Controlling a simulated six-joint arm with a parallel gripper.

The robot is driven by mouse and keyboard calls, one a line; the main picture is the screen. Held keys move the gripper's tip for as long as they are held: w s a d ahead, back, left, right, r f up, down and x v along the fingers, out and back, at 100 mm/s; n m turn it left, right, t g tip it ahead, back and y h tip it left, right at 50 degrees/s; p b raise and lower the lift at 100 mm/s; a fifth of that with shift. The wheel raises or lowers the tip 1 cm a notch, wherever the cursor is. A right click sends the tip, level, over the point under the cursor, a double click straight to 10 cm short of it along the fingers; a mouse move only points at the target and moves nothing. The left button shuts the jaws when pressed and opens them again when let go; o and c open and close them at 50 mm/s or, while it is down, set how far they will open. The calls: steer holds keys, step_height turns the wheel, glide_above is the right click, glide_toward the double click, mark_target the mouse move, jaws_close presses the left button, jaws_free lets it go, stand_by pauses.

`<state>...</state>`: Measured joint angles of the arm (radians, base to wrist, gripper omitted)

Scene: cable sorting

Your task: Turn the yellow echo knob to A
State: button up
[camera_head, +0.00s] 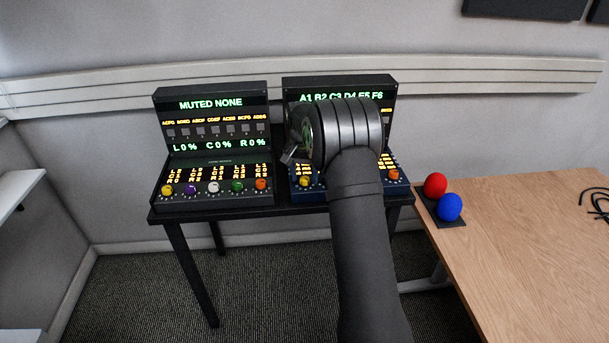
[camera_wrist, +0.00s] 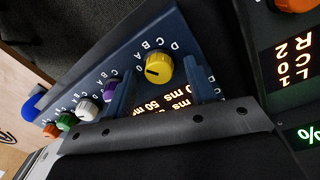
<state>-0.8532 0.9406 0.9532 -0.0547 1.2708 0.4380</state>
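The yellow knob (camera_wrist: 158,70) sits on the dark blue panel in the wrist view, with letters A to D around its edge. A dark mark on its face points toward the picture's left; I cannot tell exactly which letter it meets. My gripper (camera_wrist: 160,92) is open, with one finger on either side of the knob and slightly short of it. Contact with the knob is not visible. In the head view the yellow knob (camera_head: 303,182) shows at the left front of the right console (camera_head: 340,82), below my gripper (camera_head: 291,155). My wrist hides much of that console.
Purple (camera_wrist: 110,89), white (camera_wrist: 87,109), green (camera_wrist: 67,121) and orange (camera_wrist: 51,131) knobs line the same panel. The left console (camera_head: 211,95) stands close beside it and has its own yellow knob (camera_head: 166,190). Red (camera_head: 435,185) and blue (camera_head: 449,207) balls are on the wooden table (camera_head: 530,250) at right.

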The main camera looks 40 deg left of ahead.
mark_target(303, 178)
step_height(303, 178, up, 17)
steer(key=shift+s+a+r, duration=0.2)
steer(key=shift+s+a, duration=0.05)
steer(key=shift+a, duration=0.2)
steer(key=shift+f, duration=0.1)
stand_by(0.6)
steer(key=f, duration=1.1)
steer(key=d+f, duration=0.1)
steer(key=f, duration=0.5)
steer(key=shift+w+f, duration=0.15)
steer(key=shift+w, duration=0.1)
steer(key=shift+a, duration=0.1)
steer(key=shift+f, duration=0.2)
steer(key=shift+r+n, duration=0.2)
steer(key=shift+n, duration=0.6)
steer(key=n, duration=0.5)
steer(key=shift+s+n, duration=0.15)
steer(key=shift+n, duration=0.15)
steer(key=r, duration=0.8)
steer(key=shift+s+a+r, duration=0.1)
steer(key=shift+s+r, duration=0.05)
steer(key=shift+s, duration=0.05)
